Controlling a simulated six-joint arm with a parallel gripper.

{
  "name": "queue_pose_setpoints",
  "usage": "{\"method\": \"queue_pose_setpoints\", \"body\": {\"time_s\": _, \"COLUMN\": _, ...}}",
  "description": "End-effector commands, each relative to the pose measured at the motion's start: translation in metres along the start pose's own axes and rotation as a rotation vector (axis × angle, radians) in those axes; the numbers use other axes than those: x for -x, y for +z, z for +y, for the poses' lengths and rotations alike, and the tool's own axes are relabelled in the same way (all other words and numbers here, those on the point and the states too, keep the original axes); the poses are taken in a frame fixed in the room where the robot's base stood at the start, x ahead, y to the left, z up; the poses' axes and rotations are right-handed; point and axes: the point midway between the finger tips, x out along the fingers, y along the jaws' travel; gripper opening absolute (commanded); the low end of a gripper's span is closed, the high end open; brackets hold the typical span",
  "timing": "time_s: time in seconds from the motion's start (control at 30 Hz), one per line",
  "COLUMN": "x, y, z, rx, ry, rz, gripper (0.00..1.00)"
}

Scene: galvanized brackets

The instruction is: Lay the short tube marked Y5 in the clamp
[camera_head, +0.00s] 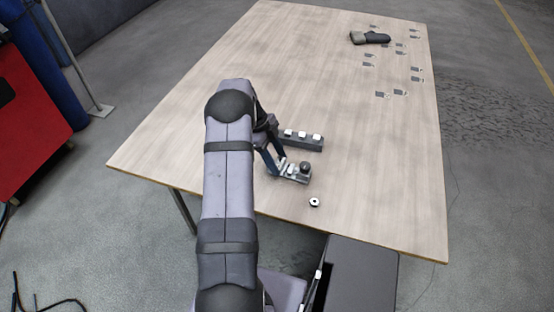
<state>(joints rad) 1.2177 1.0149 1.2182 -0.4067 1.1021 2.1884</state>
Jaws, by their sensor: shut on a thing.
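My gripper (277,165) reaches down at the middle of the table, its fingers shut on a small pale piece that looks like a short tube; the fingers hide most of it. It is right at the clamp (292,179), a low grey fixture with a round black knob. I cannot tell whether the held piece touches the clamp. A dark rack (311,146) with several white-topped pieces stands just behind the clamp, partly hidden by my gripper. No Y5 mark is legible at this size.
A small round metal part with a dark centre (314,202) lies in front of the clamp. Several small grey brackets (380,95) are scattered at the far right, near a dark glove (370,38).

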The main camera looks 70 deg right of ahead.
Motion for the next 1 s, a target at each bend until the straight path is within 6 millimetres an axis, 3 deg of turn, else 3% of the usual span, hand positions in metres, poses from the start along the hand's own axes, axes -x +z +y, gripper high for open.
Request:
{"method": "queue_pose_setpoints", "body": {"time_s": 0.27, "x": 0.0, "y": 0.0, "z": 0.0, "rx": 0.0, "ry": 0.0, "rz": 0.0, "gripper": 0.23}}
{"method": "queue_pose_setpoints", "body": {"time_s": 0.3, "x": 0.0, "y": 0.0, "z": 0.0, "rx": 0.0, "ry": 0.0, "rz": 0.0, "gripper": 0.53}}
{"method": "queue_pose_setpoints", "body": {"time_s": 0.37, "x": 0.0, "y": 0.0, "z": 0.0, "rx": 0.0, "ry": 0.0, "rz": 0.0, "gripper": 0.68}}
{"method": "queue_pose_setpoints", "body": {"time_s": 0.77, "x": 0.004, "y": 0.0, "z": 0.0, "rx": 0.0, "ry": 0.0, "rz": 0.0, "gripper": 0.68}}
{"method": "queue_pose_setpoints", "body": {"time_s": 1.0, "x": 0.03, "y": 0.001, "z": -0.001, "rx": -0.002, "ry": -0.003, "rz": -0.002, "gripper": 0.68}}
